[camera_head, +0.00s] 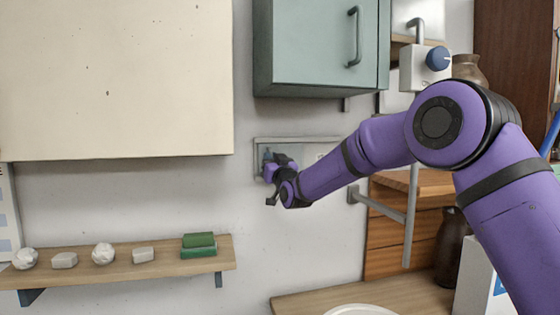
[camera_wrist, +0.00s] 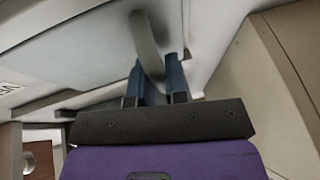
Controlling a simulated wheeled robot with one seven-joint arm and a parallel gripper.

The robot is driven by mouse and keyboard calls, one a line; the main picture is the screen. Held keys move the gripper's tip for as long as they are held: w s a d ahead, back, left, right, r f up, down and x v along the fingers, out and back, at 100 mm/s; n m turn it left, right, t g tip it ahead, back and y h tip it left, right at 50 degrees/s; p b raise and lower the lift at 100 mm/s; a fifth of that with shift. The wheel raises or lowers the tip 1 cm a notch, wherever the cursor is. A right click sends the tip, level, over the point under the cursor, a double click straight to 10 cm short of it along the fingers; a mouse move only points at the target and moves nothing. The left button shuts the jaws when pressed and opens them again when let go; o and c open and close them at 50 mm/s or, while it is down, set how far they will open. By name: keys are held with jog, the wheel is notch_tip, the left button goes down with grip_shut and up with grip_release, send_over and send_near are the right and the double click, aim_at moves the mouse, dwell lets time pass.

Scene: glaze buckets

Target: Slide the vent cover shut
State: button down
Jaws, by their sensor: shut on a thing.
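The vent cover (camera_head: 307,153) is a pale flat panel in a low grey frame on the wall, below the green cabinet. My gripper (camera_head: 267,157) is at the left end of the vent, with my forearm reaching in from the right. In the wrist view the cover (camera_wrist: 80,48) fills the upper left, with part of a printed label at its left edge. A grey peg-like handle (camera_wrist: 146,42) stands out from it. My gripper (camera_wrist: 156,68) has its two blue fingers shut on this handle. My gripper and forearm hide part of the vent in the head view.
A green cabinet (camera_head: 315,45) hangs just above the vent, and a cream panel (camera_head: 115,80) is at the left. A shelf (camera_head: 130,270) with pale lumps and green blocks is lower left. A grey rail (camera_head: 410,215) and a box with a blue knob (camera_head: 425,68) are at the right.

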jog(key=shift+s+a+r, duration=0.1)
jog(key=shift+a, duration=0.1)
jog(key=c, duration=1.2)
grip_release()
jog(key=shift+a, duration=0.15)
jog(key=shift+o, duration=0.2)
jog(key=shift+s+d, duration=0.1)
jog(key=shift+d, duration=0.1)
jog(key=v, duration=1)
jog(key=shift+s+f, duration=0.2)
jog(key=shift+f, duration=0.1)
jog(key=shift+d, duration=0.1)
